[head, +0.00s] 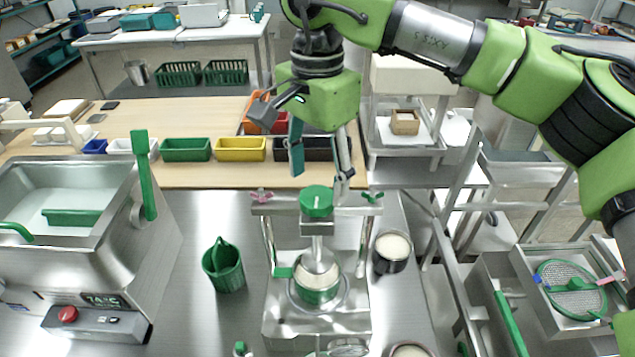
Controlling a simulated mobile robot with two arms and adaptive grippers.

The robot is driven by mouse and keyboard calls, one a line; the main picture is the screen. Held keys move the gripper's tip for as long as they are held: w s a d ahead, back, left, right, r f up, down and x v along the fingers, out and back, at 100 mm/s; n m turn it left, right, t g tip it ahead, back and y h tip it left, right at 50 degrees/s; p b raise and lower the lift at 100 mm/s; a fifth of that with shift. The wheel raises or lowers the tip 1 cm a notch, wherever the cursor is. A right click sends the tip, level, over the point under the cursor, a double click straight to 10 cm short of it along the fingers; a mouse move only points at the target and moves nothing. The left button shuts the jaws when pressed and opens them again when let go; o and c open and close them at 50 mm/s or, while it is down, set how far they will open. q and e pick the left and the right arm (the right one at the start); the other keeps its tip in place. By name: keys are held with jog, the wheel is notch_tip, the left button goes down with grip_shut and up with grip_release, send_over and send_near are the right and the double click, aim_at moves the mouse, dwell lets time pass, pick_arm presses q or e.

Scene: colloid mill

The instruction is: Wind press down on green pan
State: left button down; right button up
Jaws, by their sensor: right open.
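The press (366,262) is a metal frame on the steel table, with a green round knob (316,203) on its central screw. Below the screw is a rounded metal press head (319,262). The green pan (318,295) sits under it on the press base, with pale material at its top. The head looks very close to this material; I cannot tell whether they touch. My right gripper (321,178) is open and empty, pointing down just above the knob, with its fingers apart to either side. My left gripper is not in view.
A green slotted cup (224,266) stands left of the press, and a dark pot of pale material (392,251) stands right. A steel tank (60,215) with an upright green lever is at left. Coloured bins (240,149) line the wooden table behind. A wire strainer (572,288) lies at right.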

aim_at(317, 196)
jog(key=shift+f+p, duration=0.3)
jog(key=shift+f, duration=1.35)
jog(key=shift+s, duration=0.1)
jog(key=c, duration=1.1)
jog(key=shift+c, duration=0.2)
jog(key=shift+o, duration=0.2)
